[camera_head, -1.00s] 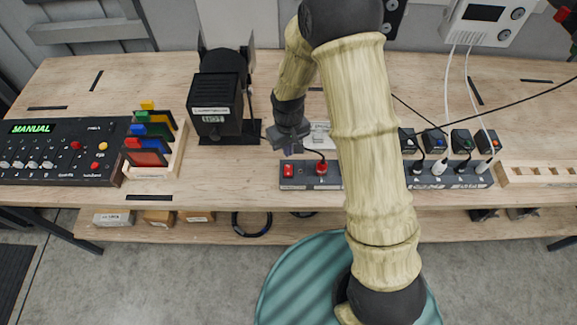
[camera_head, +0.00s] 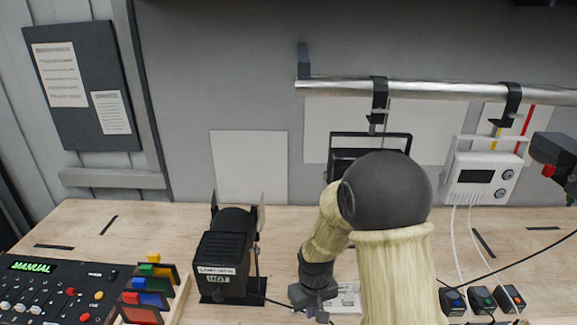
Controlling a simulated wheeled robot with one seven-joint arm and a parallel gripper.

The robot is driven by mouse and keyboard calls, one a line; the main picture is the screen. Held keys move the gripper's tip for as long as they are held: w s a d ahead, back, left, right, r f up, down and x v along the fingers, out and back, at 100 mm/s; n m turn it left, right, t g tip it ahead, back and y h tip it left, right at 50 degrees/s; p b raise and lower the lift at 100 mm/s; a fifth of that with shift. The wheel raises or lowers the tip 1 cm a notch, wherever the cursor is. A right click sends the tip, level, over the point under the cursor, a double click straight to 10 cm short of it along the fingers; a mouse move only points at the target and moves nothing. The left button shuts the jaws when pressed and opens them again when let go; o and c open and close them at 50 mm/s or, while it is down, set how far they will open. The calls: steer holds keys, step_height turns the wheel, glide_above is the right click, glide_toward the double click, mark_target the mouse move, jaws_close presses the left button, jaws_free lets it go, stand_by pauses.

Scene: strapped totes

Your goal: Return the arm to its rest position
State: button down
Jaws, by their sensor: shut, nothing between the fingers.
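My arm, with pale bamboo-like links and dark joints, rises from the bottom edge in the head view and bends down to the left over the bench (camera_head: 140,225). My gripper (camera_head: 316,308) is a small dark grey hand at the lower middle. It points down and looks shut, with nothing seen in it. It is right of the black lamp housing (camera_head: 225,262), apart from it, and beside a small white label card (camera_head: 346,298). The fingertips are close to the picture's bottom edge, so their height above the bench cannot be told.
A control panel (camera_head: 45,290) and a rack of coloured cards (camera_head: 150,290) stand at lower left. Several plug adapters (camera_head: 482,300) with cables are at lower right. A metal rail (camera_head: 440,91) and a white wall unit (camera_head: 480,182) are behind the arm. The back-left bench is mostly clear.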

steer(key=s+d+r+m+t+b, duration=0.2)
steer(key=s+d+r+m, duration=0.2)
steer(key=s+d+r, duration=0.4)
steer(key=s+d, duration=0.1)
steer(key=s, duration=0.1)
steer(key=shift+s+d, duration=0.3)
steer(key=shift+s, duration=0.1)
